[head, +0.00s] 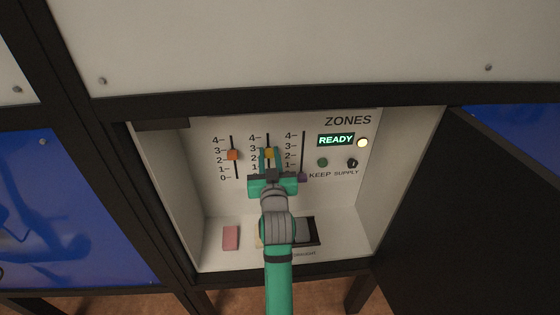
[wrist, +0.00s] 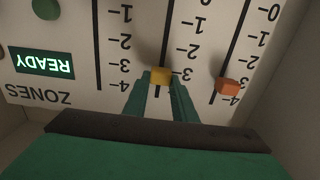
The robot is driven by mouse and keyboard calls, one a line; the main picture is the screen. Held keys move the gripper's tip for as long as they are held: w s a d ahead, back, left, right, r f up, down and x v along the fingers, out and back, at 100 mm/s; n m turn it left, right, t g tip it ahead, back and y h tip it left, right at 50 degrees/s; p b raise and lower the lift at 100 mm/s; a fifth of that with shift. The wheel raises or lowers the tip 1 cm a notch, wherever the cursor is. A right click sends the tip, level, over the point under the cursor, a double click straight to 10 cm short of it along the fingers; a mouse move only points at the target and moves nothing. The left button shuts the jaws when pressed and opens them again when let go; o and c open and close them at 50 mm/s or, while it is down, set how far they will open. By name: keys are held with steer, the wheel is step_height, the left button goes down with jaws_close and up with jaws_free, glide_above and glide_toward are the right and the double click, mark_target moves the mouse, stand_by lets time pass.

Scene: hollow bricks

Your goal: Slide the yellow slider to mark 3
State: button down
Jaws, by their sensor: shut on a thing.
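The yellow slider (head: 269,153) is a small block on the middle of three upright slots in the white panel. It also shows in the wrist view (wrist: 160,75), where the picture is upside down. There it sits about level with the 3 mark of its scale. My gripper (wrist: 160,84) is shut on the yellow slider, with one teal finger on each side. In the head view my gripper (head: 269,158) reaches in from below and hides the lower part of the middle slot.
The orange slider (head: 232,154) is on the left slot and the purple slider (head: 302,177) low on the right slot. A lit READY display (head: 336,140), a green button (head: 322,162) and a black knob (head: 352,163) are to the right. Side walls enclose the recess.

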steer(key=c, duration=1.4)
jaws_free()
steer(key=shift+c, duration=0.2)
steer(key=shift+s+d, duration=0.1)
steer(key=s+d, duration=0.2)
steer(key=s, duration=0.8)
steer(key=shift+s, duration=0.3)
